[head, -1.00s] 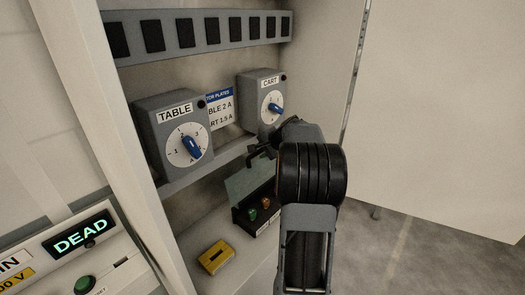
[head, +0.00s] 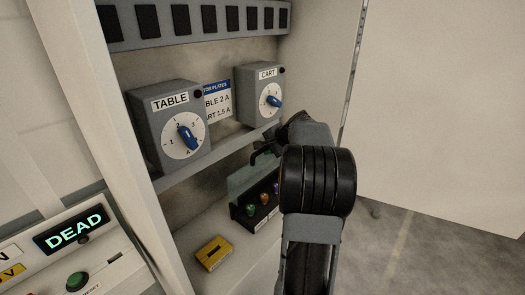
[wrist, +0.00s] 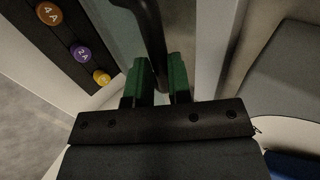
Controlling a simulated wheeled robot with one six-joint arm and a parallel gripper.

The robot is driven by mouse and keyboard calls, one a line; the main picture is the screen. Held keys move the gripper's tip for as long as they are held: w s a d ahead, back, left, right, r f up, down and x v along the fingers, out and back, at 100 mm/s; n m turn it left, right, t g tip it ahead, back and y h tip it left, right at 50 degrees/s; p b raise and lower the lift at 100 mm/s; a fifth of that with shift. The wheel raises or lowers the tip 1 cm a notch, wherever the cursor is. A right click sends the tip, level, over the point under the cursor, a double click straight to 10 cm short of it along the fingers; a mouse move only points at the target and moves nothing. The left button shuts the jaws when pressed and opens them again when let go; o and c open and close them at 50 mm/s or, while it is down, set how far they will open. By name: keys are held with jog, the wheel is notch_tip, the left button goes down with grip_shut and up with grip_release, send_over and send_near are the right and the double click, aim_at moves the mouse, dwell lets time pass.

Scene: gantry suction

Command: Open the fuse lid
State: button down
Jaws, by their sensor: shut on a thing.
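The fuse box (head: 262,218) is a dark box on the cabinet's lower shelf, with coloured fuses in a row. Its greenish see-through fuse lid (head: 240,183) stands raised along the box's back side. In the wrist view, the green fingertips of my gripper (wrist: 163,78) are shut on a black bar, seemingly the lid handle (wrist: 150,30). The fuses beside it read 4 A (wrist: 49,13) and 2 A (wrist: 81,53), with a yellow one below. In the head view my arm hides the right end of the box and most of the gripper.
The TABLE dial box (head: 170,125) and CART dial box (head: 262,95) stand on the shelf above. A yellow block (head: 213,253) lies left of the fuse box. A panel at lower left has a DEAD display (head: 74,230). The white door (head: 440,120) stands right of my arm.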

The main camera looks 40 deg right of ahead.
jog(key=shift+s+f, duration=0.1)
jog(key=shift+f, duration=0.1)
jog(key=c, duration=1.1)
grip_release()
jog(key=shift+o, duration=0.2)
jog(key=shift+r, duration=0.15)
jog(key=b+v, duration=0.1)
jog(key=v, duration=1.2)
jog(key=shift+r, duration=0.2)
jog(key=shift+s+d, duration=0.1)
jog(key=shift+d, duration=0.05)
